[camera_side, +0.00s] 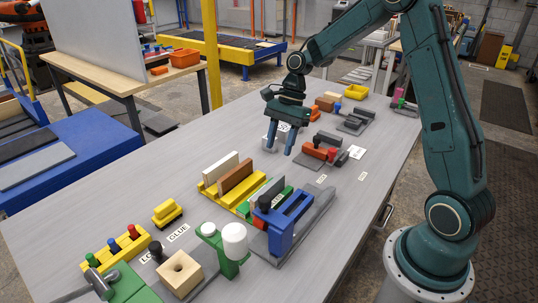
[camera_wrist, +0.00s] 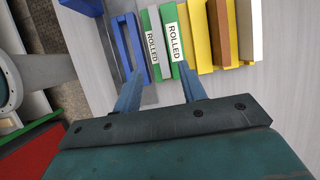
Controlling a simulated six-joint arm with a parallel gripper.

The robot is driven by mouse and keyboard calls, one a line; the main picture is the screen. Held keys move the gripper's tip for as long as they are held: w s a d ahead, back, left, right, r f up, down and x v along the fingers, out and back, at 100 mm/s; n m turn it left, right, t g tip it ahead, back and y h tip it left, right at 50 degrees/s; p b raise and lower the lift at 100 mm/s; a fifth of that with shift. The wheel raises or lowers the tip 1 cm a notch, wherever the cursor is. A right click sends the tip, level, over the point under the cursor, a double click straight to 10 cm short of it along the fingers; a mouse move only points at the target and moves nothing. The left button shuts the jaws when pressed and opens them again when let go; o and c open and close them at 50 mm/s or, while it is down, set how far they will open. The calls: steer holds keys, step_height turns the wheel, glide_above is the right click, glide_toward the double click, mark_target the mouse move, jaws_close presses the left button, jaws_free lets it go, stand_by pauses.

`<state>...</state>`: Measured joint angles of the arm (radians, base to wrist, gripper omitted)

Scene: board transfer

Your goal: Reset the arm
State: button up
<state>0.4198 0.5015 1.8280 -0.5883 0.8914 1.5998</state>
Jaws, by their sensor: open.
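My gripper (camera_side: 280,147) hangs over the middle of the table with its two blue fingers pointing down. In the wrist view my gripper (camera_wrist: 158,72) is open, with nothing held between the fingers. A yellow rack (camera_side: 241,206) holds a white board (camera_side: 220,168) and a brown board (camera_side: 236,177) upright. A green rack (camera_side: 282,194) beside it holds a grey board (camera_side: 265,193). A blue slotted holder (camera_side: 283,231) stands in front. The wrist view shows the green rack with labels reading ROLLED (camera_wrist: 174,42), beyond the fingertips.
A white cup-like part on a green stand (camera_side: 235,243), a tan block with a hole (camera_side: 180,273) and a small yellow block (camera_side: 167,212) stand at the near left. Orange and grey fixtures (camera_side: 320,153) stand close right of my gripper. The left-middle tabletop is clear.

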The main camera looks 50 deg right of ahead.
steer(key=shift+r, duration=0.1)
stand_by(0.5)
steer(key=s+a+r+n+t+h, duration=0.25)
steer(key=s+a+r+n, duration=0.35)
steer(key=s+r+n, duration=0.5)
steer(key=s+a+r+n+t+h, duration=0.1)
steer(key=s+r+n+t+h, duration=0.1)
steer(key=s+n, duration=0.5)
steer(key=shift+s+a+r+t, duration=0.15)
steer(key=shift+s+r+t, duration=0.55)
steer(key=shift+s, duration=2.25)
steer(key=shift+r, duration=0.15)
